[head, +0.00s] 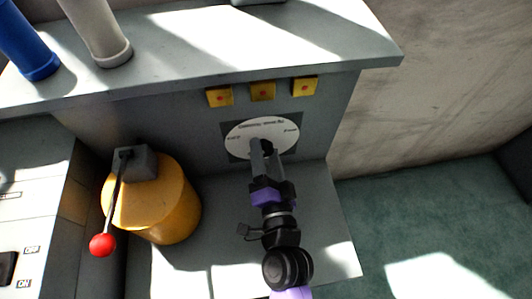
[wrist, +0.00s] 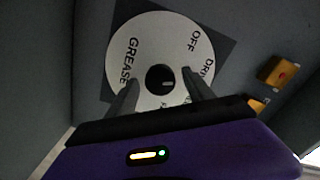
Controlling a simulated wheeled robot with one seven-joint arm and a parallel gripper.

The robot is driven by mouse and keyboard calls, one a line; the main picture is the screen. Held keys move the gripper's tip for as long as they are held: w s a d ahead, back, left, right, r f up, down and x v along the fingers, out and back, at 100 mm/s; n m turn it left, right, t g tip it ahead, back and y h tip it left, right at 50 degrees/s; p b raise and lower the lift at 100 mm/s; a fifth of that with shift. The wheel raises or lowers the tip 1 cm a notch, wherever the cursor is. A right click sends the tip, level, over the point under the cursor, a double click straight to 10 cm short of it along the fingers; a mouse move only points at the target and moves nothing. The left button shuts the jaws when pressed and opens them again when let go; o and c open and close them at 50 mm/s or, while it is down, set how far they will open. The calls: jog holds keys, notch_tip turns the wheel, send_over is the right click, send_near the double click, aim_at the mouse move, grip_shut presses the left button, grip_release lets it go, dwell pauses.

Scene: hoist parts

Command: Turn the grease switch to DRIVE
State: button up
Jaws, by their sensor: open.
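The grease switch is a white round dial (head: 283,137) on a dark square plate on the grey panel front. In the wrist view the dial (wrist: 143,40) reads GREASE at left, OFF at upper right and DRIVE at right; lower lettering is partly covered. A black knob (wrist: 158,76) sits at its centre, with a small pale mark on its right part. I cannot tell surely which label it points to. My gripper (head: 262,146) is open in front of the dial; in the wrist view its fingers (wrist: 160,80) flank the knob. Contact is unclear.
Three yellow buttons with red centres, one in the middle (head: 263,91), sit above the dial. A yellow cylinder (head: 172,212) with a red-knobbed lever (head: 103,244) stands left of my arm. A grey shelf (head: 230,55) overhangs the panel. Green floor (head: 400,200) is open at right.

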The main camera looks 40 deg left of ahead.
jog(key=b+v, duration=0.2)
jog(key=v, duration=0.6)
jog(key=shift+o, duration=1.3)
